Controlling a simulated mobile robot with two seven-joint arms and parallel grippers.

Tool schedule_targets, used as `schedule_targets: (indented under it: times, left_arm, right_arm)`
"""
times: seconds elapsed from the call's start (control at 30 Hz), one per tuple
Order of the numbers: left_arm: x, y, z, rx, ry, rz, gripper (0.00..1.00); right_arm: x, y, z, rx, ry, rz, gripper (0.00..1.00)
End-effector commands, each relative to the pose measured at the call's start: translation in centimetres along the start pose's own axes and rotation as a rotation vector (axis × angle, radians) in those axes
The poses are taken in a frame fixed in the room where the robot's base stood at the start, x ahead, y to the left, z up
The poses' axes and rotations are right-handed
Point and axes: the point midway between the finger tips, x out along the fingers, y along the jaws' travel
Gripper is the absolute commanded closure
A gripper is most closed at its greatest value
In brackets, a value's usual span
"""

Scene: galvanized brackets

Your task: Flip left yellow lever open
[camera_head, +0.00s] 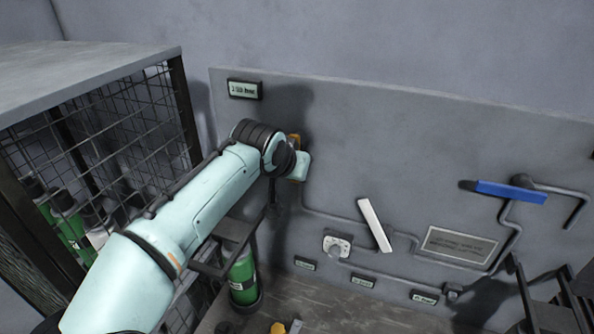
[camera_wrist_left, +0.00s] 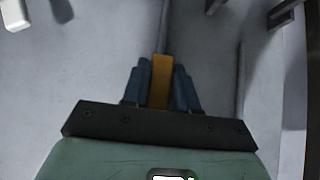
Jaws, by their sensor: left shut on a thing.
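The left yellow lever (camera_wrist_left: 160,82) stands between the two dark blue-grey fingers of my left gripper (camera_wrist_left: 161,76) in the left wrist view, and the fingers are shut on it. In the head view only small parts of the yellow lever (camera_head: 295,141) show on the wall panel, behind my left wrist. The wrist hides the fingers there, and most of the lever. My right gripper is in neither view.
A mesh cage (camera_head: 130,125) stands close on the left. A green cylinder (camera_head: 243,277) stands below my arm.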

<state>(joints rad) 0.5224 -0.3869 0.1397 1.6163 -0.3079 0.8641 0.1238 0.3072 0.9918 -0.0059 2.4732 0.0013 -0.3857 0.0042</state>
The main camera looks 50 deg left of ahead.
Motion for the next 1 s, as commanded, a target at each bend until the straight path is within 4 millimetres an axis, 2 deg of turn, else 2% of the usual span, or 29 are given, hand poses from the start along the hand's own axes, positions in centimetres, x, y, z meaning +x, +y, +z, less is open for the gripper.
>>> schedule_targets:
  times: [0.47,0.5,0.53,0.87,1.0]
  left_arm:
    - [0.0,-0.1,0.0,0.008,-0.001,-0.01,1.0]
    - [0.0,-0.1,0.0,0.008,-0.001,-0.01,0.59]
    - [0.0,-0.1,0.0,0.008,-0.001,-0.01,0.51]
    - [-0.2,-0.1,0.0,0.007,0.001,-0.009,0.51]
    - [-1.6,-0.1,-0.1,0.007,0.003,-0.009,0.51]
  right_arm:
    - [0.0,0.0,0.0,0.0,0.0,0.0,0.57]
    - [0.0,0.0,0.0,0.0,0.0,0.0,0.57]
    - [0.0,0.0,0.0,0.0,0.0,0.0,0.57]
    - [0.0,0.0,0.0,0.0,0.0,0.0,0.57]
    - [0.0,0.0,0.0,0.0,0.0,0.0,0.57]
